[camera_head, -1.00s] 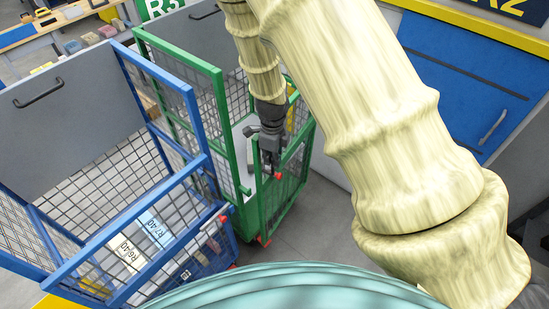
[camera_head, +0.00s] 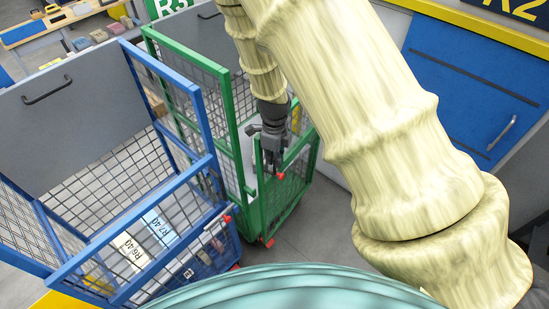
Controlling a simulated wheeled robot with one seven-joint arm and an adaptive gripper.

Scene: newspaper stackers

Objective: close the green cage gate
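The green cage (camera_head: 238,150) is a mesh trolley in the middle of the head view. Its low front gate (camera_head: 285,203) has a green frame and dark mesh, and spans between the cage's left post and its right side. Whether the gate is fully shut cannot be told. A red latch piece (camera_head: 281,176) sits at the gate's top rail. My gripper (camera_head: 273,170) points down at this rail, just above and beside the red piece. Its fingers are small and dark; whether they touch or grip the rail is unclear.
A blue cage (camera_head: 190,100) with labelled stacks inside stands close on the left of the green one. A blue cabinet front (camera_head: 470,85) is at right. My arm hides the space behind it. Grey floor (camera_head: 325,215) is clear right of the green cage.

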